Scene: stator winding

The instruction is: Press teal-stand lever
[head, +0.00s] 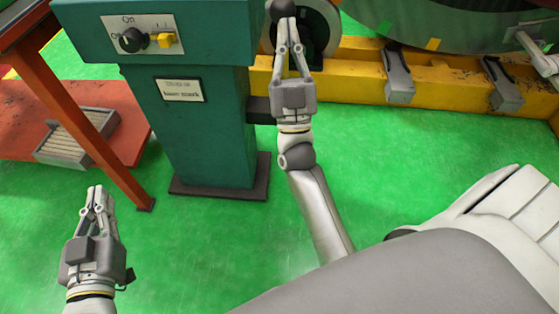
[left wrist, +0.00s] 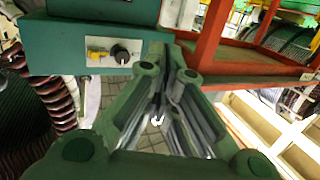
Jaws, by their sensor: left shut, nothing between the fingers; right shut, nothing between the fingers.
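The teal stand (head: 208,125) rises from a dark base plate at the left of the head view. Its panel (head: 140,36) has a black rotary knob (head: 131,39) and a yellow switch (head: 166,40); it also shows in the left wrist view (left wrist: 62,45). A dark round knob (head: 280,9), apparently the lever's end, is at the top edge, right of the stand. My right gripper (head: 286,22) is shut with its tips at this knob; contact is unclear. The rest of the lever is hidden. My left gripper (head: 97,192) is shut and empty, low and left of the stand.
An orange-red frame (head: 85,115) stands left of the stand, with a slatted grey crate (head: 78,135) behind its leg. A yellow rail (head: 440,75) with grey brackets (head: 398,75) runs along the back right. Green floor (head: 400,160) lies open in the middle.

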